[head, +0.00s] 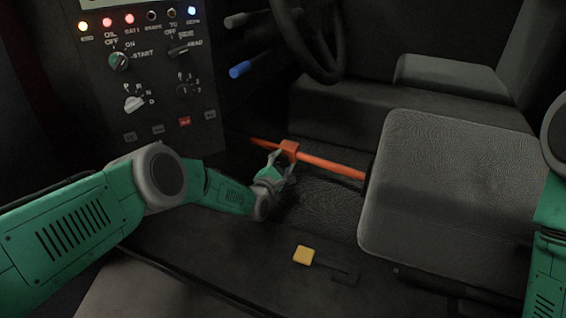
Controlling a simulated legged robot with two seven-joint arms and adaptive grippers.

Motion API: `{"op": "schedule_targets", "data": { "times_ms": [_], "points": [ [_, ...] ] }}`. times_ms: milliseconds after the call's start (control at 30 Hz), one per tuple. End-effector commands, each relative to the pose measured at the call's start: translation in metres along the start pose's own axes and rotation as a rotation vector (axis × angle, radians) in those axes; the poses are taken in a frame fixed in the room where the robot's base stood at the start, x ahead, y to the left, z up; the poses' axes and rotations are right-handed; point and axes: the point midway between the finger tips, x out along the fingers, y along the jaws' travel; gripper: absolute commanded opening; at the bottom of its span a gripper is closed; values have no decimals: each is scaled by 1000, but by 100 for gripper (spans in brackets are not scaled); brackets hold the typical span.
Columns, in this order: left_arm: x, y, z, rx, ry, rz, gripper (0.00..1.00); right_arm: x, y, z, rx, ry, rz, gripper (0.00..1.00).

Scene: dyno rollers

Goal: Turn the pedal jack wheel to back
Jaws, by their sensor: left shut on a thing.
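An orange bar (331,167) runs low across the footwell, from beside the control panel to the seat edge. An orange block (289,148) sits on the bar; I take it to be the pedal jack wheel, though its shape is small and partly covered. My left gripper (284,166) is at this block from below, shut on it, with its fingers partly hiding it. My right gripper is out of the picture; only part of my right arm shows at the right edge.
A control panel (146,92) with knobs and lights stands at the left. A grey seat (450,190) fills the right. A steering wheel (313,40) is at the top. A yellow-topped lever (303,255) stands in the floor slot, below my left gripper in the picture.

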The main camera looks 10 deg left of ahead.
Motion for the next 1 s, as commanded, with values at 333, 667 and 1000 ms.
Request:
{"op": "schedule_targets", "data": {
  "times_ms": [333, 667, 1000],
  "points": [
    [-1, -6, 1, 320, -2, -8, 14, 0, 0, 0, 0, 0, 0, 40],
    [-2, -9, 0, 633, -3, -11, 14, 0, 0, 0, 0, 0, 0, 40],
    [-2, -11, -2, 955, -5, -15, 14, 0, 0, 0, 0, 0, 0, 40]
  ]
}}
